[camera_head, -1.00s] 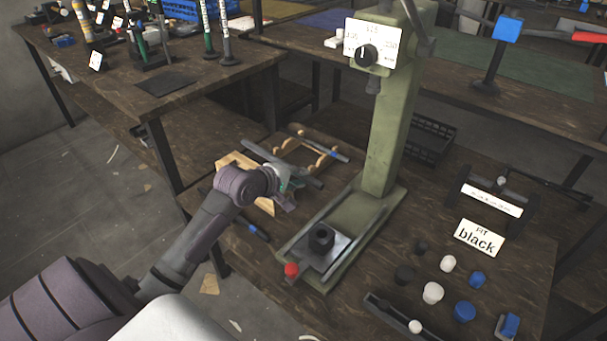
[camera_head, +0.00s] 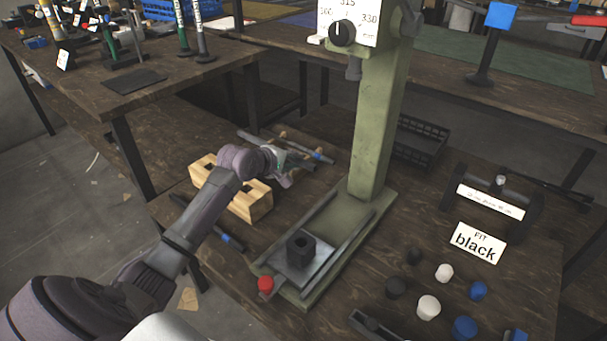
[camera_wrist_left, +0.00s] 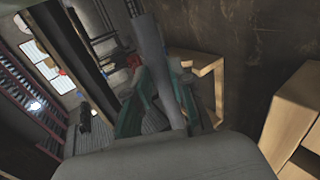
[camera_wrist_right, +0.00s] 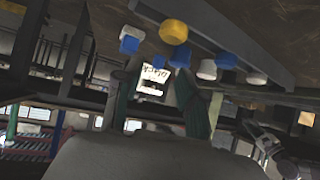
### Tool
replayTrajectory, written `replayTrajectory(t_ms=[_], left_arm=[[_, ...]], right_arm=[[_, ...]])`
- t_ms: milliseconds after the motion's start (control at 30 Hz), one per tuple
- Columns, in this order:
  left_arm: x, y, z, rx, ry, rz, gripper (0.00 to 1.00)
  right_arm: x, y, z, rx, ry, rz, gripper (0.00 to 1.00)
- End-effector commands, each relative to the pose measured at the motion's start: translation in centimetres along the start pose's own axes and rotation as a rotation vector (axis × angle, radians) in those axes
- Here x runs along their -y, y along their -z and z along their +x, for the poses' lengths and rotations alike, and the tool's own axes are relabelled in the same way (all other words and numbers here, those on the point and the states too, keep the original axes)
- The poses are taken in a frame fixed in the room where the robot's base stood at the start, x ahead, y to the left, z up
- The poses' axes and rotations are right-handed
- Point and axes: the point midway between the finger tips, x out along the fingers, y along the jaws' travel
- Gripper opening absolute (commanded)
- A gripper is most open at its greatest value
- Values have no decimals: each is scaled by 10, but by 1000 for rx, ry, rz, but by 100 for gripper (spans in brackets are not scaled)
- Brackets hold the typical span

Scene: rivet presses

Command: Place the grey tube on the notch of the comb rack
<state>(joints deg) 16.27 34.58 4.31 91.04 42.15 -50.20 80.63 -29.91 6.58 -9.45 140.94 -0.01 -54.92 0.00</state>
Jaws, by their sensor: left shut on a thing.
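My left gripper (camera_head: 283,172) is shut on the grey tube (camera_head: 252,137), above the far left of the press table. In the left wrist view the tube (camera_wrist_left: 152,50) runs lengthwise between the green-lined fingers (camera_wrist_left: 158,100).
A wooden block with square holes (camera_head: 246,203) sits just left of the gripper. The green press (camera_head: 378,125) stands to the right, with a black nut on its base (camera_head: 303,246). A dark tube with a blue band (camera_head: 228,237) lies in front. Caps and a "black" sign (camera_head: 478,244) lie right.

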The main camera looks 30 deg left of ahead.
Motion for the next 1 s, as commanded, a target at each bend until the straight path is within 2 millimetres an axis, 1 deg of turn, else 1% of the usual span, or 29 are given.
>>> replayTrajectory(t_ms=[33, 167, 300, 400, 500, 667, 767, 900, 1000], left_arm=[[1, 1, 10, 0, -3, -1, 0], [1, 3, 30, 0, -3, -2, 0], [2, 4, 51, 0, -3, -2, 0], [2, 6, 63, 0, -2, -1, 0], [1, 6, 71, -1, -2, 0, 0], [7, 6, 73, 0, -1, 1, 0], [15, 6, 77, 0, 0, 1, 0], [27, 6, 84, -1, 0, 0, 0], [33, 6, 87, 0, -1, 0, 0]], right_arm=[[2, 10, 4, -66, 5, 0, 40], [7, 45, 5, -256, 16, -1, 40], [12, 80, -2, -463, 28, 0, 40], [15, 102, -11, -592, 37, 2, 40], [17, 116, -19, -681, 42, 4, 40], [19, 126, -27, -750, 46, 6, 40], [20, 135, -35, -830, 51, 8, 40], [23, 152, -56, -998, 61, 14, 40], [25, 161, -70, -1092, 67, 18, 40]])
